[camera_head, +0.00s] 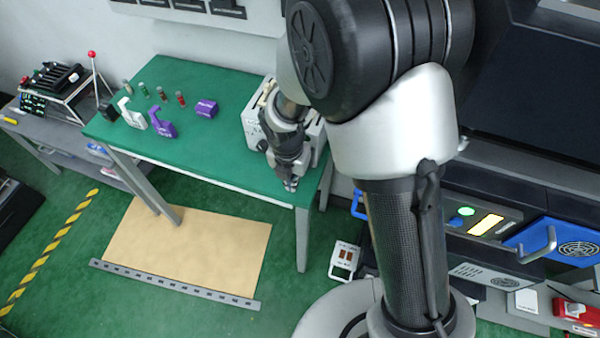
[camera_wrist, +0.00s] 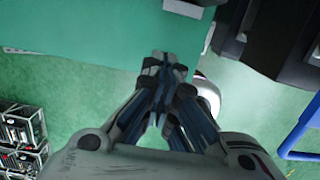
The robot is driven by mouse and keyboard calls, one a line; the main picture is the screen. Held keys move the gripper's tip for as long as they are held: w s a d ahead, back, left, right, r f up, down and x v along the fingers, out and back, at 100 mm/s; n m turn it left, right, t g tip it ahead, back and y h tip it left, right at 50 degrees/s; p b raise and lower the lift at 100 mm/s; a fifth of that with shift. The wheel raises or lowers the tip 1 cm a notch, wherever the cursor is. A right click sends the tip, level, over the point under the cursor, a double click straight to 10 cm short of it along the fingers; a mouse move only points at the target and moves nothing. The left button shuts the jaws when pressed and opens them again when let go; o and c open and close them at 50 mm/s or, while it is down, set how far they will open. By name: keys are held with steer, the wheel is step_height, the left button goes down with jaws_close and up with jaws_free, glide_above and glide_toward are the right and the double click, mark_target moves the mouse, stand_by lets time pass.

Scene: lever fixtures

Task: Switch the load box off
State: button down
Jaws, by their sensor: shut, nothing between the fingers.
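No label in view names the load box. A small white box (camera_head: 345,260) with two brown rocker-like parts and a loop handle stands on the green floor, right of the table. Its rocker positions are too small to read. A larger white box (camera_head: 256,131) with dark top slots stands at the right end of the green table, partly hidden by my arm. My gripper (camera_head: 290,184) is shut and empty, pointing down by the table's front right edge, in front of this larger box. The wrist view shows the closed fingers (camera_wrist: 163,62) over the table edge.
The green table (camera_head: 215,155) holds purple and white clamp-like pieces and several small vials. A tan board (camera_head: 190,245) lies on the floor. Crates (camera_wrist: 22,140) show at lower left in the wrist view.

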steer(key=s+a+r+p, duration=0.1)
steer(key=s+r+p, duration=0.2)
steer(key=r, duration=0.6)
steer(key=shift+s+r, duration=0.2)
steer(key=shift+s, duration=0.15)
